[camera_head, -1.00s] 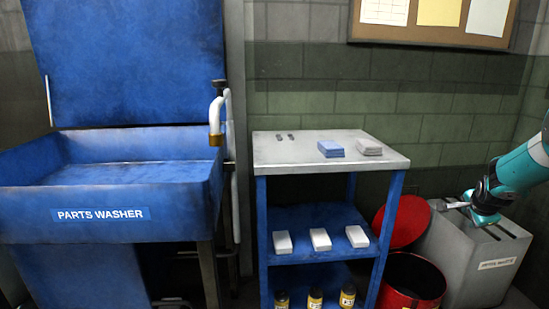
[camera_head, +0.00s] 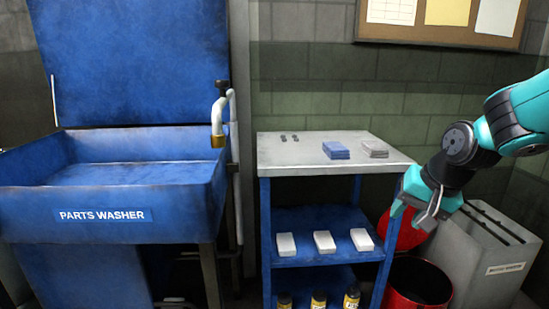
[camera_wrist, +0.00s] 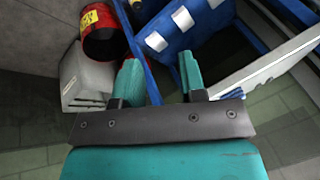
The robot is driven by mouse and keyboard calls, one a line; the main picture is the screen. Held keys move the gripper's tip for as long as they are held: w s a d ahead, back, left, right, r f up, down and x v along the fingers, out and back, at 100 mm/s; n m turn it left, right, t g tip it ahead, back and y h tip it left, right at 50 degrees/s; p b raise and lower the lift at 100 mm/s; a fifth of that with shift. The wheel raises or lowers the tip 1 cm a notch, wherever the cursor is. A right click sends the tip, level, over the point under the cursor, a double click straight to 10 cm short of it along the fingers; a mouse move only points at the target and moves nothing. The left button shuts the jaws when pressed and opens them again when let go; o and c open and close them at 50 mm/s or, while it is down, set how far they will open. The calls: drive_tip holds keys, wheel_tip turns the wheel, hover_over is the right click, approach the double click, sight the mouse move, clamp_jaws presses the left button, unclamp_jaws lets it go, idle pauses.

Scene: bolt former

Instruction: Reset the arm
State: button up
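My gripper (camera_head: 415,208) hangs at the right in the head view, in front of the grey waste box and above the red bin, close to the right side of the blue cart. In the wrist view the two teal fingers of my gripper (camera_wrist: 159,68) stand apart with nothing held between them. Behind the gap the blue frame of the cart shows. My teal arm enters from the right edge in the head view.
The blue cart with a grey top (camera_head: 290,155) carries blue and grey stacks and white packs. A red bin (camera_head: 418,280) with its lid raised and a grey waste box (camera_head: 490,255) stand right. A blue parts washer (camera_head: 110,190) stands left.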

drive_tip(key=s+a+r+n+g+y, duration=0.1)
drive_tip(key=s+a+n, duration=0.3)
drive_tip(key=s, duration=0.5)
drive_tip(key=s+a+r+n+g, duration=0.15)
drive_tip(key=s+a+n, duration=0.25)
drive_tip(key=s, duration=0.4)
drive_tip(key=s+a+n+g+y, duration=0.15)
drive_tip(key=s+a+n, duration=0.25)
drive_tip(key=s, duration=0.5)
wheel_tip(320, 180, up, 23)
drive_tip(key=p, duration=2.3)
drive_tip(key=shift+w+d+h, duration=0.25)
drive_tip(key=shift+w+h, duration=0.1)
drive_tip(key=shift+w, duration=0.05)
drive_tip(key=shift+f, duration=0.1)
